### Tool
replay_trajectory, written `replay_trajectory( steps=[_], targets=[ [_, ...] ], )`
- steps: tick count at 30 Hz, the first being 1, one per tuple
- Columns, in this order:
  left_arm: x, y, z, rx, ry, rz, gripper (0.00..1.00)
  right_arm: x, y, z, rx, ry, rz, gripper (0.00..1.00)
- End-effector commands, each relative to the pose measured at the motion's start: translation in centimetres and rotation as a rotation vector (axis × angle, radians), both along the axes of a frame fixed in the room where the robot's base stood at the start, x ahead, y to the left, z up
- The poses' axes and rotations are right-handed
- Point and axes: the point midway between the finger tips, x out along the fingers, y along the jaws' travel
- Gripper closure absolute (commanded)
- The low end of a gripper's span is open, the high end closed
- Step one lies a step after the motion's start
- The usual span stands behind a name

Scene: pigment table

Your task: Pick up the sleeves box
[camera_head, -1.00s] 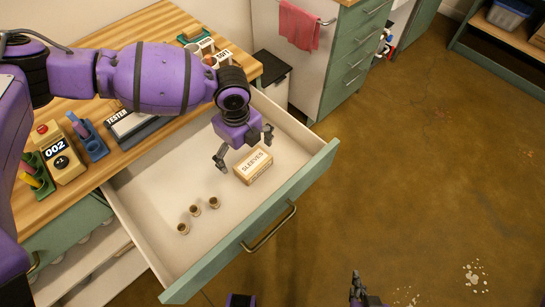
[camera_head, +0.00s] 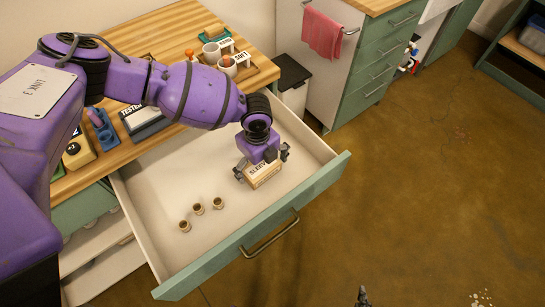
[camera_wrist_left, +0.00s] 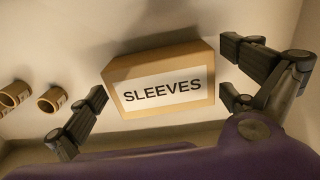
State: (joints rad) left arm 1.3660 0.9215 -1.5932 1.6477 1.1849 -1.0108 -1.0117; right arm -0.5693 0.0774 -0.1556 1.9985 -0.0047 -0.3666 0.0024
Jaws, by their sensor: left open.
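The sleeves box (camera_head: 264,174) is a small tan carton with a white SLEEVES label. It sits in the open drawer, towards its right end. My left gripper (camera_head: 262,163) is over the box, with its fingers on either side of it. In the left wrist view the box (camera_wrist_left: 160,85) lies between the spread fingers of the gripper (camera_wrist_left: 165,95), with a gap visible by the left finger. The fingers are open, and the gripper hides part of the box in the head view. A dark tip at the bottom edge of the head view may be my right gripper (camera_head: 363,297).
The drawer (camera_head: 165,185) is pulled out, with a green front (camera_head: 255,235) and raised walls. Several small brown rings (camera_head: 198,208) lie in its left front part. The wooden counter (camera_head: 190,30) behind holds a tester, cups and tools. The drawer floor between rings and box is clear.

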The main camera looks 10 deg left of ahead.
Motion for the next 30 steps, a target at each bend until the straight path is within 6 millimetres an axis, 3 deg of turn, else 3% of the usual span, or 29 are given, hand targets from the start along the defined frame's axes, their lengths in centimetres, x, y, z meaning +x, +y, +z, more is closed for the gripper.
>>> replay_trajectory(
  steps=[6,16,23,30],
  targets=[
    [0.0,0.0,0.0,0.000,0.000,0.000,0.03,0.1,0.0,0.1,0.001,-0.002,-0.001,1.00],
    [0.0,0.0,0.0,0.000,0.000,0.001,0.44,0.1,0.0,0.1,0.001,-0.002,-0.001,1.00],
    [0.0,0.0,0.2,-0.001,-0.001,0.001,0.44,0.1,0.0,0.1,0.001,-0.002,-0.001,1.00],
    [0.1,0.0,3.9,-0.002,-0.005,0.000,0.44,0.4,0.0,0.5,0.001,-0.008,-0.001,1.00]
  ],
)
